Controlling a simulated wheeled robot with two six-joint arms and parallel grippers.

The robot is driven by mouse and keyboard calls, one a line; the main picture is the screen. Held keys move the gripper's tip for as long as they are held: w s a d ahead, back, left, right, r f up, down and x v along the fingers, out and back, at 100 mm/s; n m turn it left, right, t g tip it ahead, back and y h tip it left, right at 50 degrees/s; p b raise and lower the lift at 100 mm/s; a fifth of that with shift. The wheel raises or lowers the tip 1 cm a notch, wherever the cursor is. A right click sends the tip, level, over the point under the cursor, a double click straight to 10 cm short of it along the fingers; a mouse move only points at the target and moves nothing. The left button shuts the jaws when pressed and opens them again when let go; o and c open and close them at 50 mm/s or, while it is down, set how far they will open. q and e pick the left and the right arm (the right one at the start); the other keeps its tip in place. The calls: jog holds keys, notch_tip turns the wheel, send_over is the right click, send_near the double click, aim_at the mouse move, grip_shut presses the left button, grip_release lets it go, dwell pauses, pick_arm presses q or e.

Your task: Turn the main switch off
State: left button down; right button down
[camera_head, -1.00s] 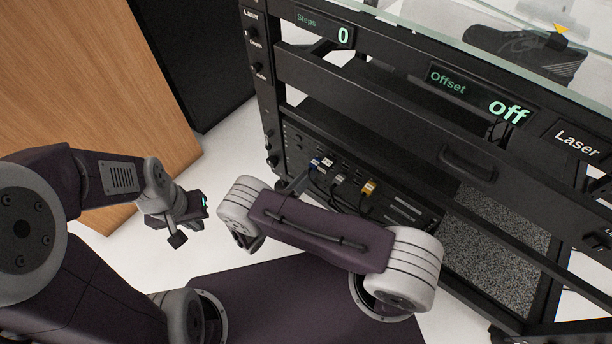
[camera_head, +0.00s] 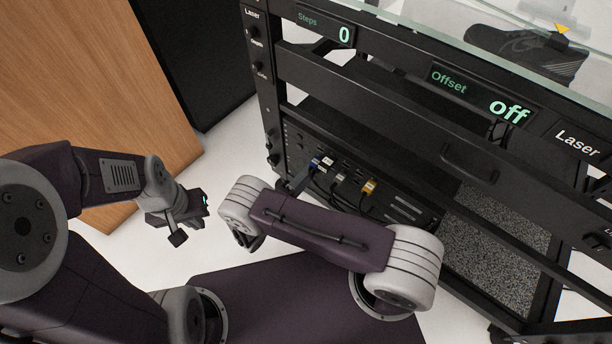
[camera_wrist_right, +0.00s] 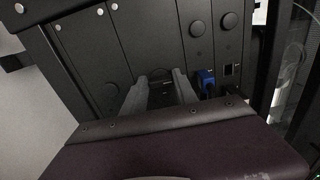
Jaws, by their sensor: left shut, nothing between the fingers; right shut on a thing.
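In the right wrist view, the dark front panels of the equipment rack fill the upper part. My right gripper (camera_wrist_right: 159,82) reaches the panel, its two fingers on either side of a dark round knob (camera_wrist_right: 158,74). It is shut on this knob, which the fingers partly cover. No label shows, so I cannot tell from marking whether this is the main switch. In the head view, the right gripper is mostly hidden behind its own wrist, close to the rack's lower panel (camera_head: 292,150). My left gripper (camera_head: 190,222) is shut and empty, away from the rack.
A blue plug (camera_wrist_right: 207,79) sits just right of the right fingers. A yellow plug (camera_head: 369,187) and several cables hang at the rack's lower front. A wooden panel (camera_head: 80,90) stands at the left. The displays read 0 and off.

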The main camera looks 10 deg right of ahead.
dwell(0.5)
jog(key=c, duration=1)
grip_release()
jog(key=shift+o, duration=0.2)
jog(key=b+v, duration=0.2)
jog(key=v, duration=0.7)
jog(key=shift+b, duration=0.3)
jog(key=shift+d, duration=0.1)
